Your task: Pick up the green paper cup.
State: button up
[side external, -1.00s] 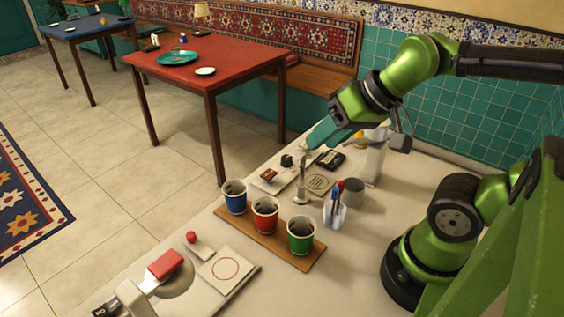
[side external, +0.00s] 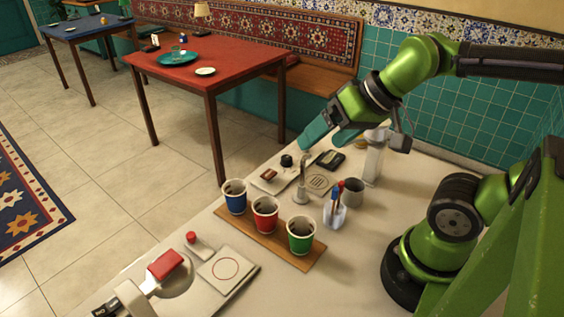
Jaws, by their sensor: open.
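The green paper cup (side external: 301,236) stands upright at the right end of a wooden board (side external: 228,220) on the counter. It has a white rim and dark contents. A red cup (side external: 265,215) and a blue cup (side external: 235,197) stand to its left on the same board. My gripper (side external: 308,140) is above the back of the counter, beyond the cups and well apart from the green cup. Its teal fingers point down and left. It holds nothing that I can see.
A clear holder with pens (side external: 336,212), a grey cup (side external: 353,192) and a metal tap (side external: 301,180) stand behind the green cup. A white pump bottle (side external: 374,160) is farther back. A white plate with a red circle (side external: 226,268) lies at the front left.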

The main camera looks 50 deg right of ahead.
jog(key=n+g, duration=0.2)
jog(key=g, duration=0.3)
send_over(301, 233)
jog(key=a, duration=0.2)
notch_tip(301, 233, down, 5)
jog(key=s+m+g+h, duration=0.1)
jog(key=m+g+h, duration=0.1)
jog(key=shift+m, duration=0.3)
jog(key=f, duration=1.1)
jog(key=shift+s+a, duration=0.15)
jog(key=shift+a, duration=0.1)
jog(key=shift+d+f, duration=0.2)
jog(key=shift+f, duration=1.2)
jog(key=shift+d+f, duration=0.15)
jog(key=shift+f, duration=1.25)
jog(key=c, duration=0.8)
jog(key=shift+o, duration=0.2)
